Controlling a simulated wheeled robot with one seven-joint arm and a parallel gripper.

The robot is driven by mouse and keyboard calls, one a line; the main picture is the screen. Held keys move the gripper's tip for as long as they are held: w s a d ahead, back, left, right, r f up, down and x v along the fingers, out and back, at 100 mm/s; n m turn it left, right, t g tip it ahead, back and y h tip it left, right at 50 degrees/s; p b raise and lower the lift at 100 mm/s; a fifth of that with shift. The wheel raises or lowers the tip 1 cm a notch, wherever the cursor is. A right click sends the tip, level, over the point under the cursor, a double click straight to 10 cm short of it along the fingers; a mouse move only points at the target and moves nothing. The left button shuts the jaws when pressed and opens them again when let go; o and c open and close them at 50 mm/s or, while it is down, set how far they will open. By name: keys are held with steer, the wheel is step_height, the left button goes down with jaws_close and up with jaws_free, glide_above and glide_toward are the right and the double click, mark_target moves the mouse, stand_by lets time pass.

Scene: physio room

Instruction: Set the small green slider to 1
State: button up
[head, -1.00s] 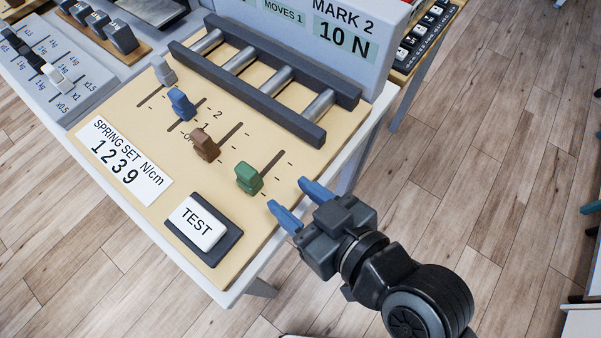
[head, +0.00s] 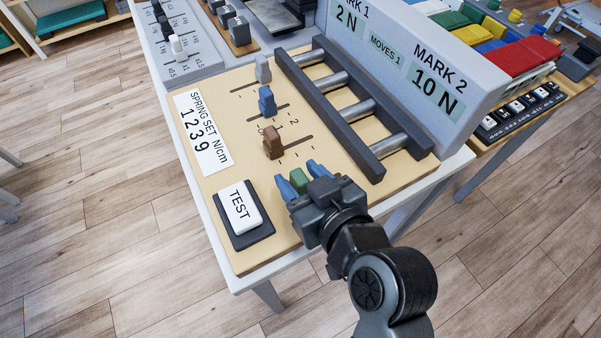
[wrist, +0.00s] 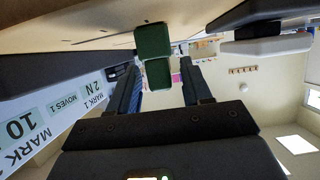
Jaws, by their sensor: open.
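The small green slider (head: 299,181) stands on the tan board (head: 240,92), in the row's end place nearest me. My gripper (head: 299,176) is open, with one blue finger on each side of the green slider. In the wrist view the green slider (wrist: 154,60) shows between the two fingers (wrist: 160,85); I cannot tell whether either finger touches it. The green slider's slot and scale marks are hidden by my gripper. The brown slider (head: 273,143), blue slider (head: 267,101) and grey slider (head: 262,69) stand farther along the row.
A white TEST button (head: 239,207) on a dark base lies left of my gripper. A dark rail frame with metal rollers (head: 348,88) stands to the right. Behind it is a grey display box (head: 400,60) reading MARK 2, 10 N.

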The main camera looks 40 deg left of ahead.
steer(key=shift+w+a+f, duration=0.1)
steer(key=shift+a, duration=0.2)
jaws_close()
stand_by(0.5)
